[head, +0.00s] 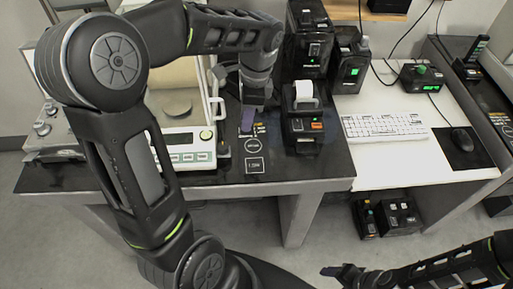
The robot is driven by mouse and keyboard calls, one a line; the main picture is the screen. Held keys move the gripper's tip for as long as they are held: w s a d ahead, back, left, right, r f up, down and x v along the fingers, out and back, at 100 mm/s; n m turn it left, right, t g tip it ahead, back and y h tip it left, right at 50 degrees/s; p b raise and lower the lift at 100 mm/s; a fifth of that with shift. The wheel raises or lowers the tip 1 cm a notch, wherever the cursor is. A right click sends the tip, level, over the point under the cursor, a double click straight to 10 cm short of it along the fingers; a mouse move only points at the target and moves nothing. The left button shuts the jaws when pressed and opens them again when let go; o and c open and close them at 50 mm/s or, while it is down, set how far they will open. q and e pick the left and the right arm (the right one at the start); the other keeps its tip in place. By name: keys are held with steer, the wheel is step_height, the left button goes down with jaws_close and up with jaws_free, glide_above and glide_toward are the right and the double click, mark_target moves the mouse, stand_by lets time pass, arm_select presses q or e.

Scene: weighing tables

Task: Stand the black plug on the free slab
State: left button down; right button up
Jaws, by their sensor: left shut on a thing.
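My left gripper (249,108) points down over the dark top of the left table, between the balance and the label printer. It is shut on a small dark, bluish-black piece (248,122) that looks like the black plug. Much of the piece is hidden by the fingers, and I cannot tell if it touches the table. I cannot tell which surface is the free slab. My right gripper (335,271) is low at the bottom edge, away from the tables; its jaws are unclear.
The balance (203,153) stands left, partly behind my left arm. The printer (304,120) with a paper roll stands close right of the gripper. The white desk holds a keyboard (384,127) and a mouse (460,139). Black devices (399,216) sit below.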

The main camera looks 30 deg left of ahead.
mark_target(247, 133)
arm_select(q)
steer(key=shift+s+f, duration=0.1)
steer(key=shift+f, duration=0.2)
step_height(247, 133, down, 6)
steer(key=shift+r, duration=0.15)
steer(key=shift+f+p, duration=0.4)
steer(key=shift+f, duration=1.45)
steer(key=shift+f, duration=0.25)
steer(key=c, duration=1.2)
jaws_free()
steer(key=shift+r, duration=0.1)
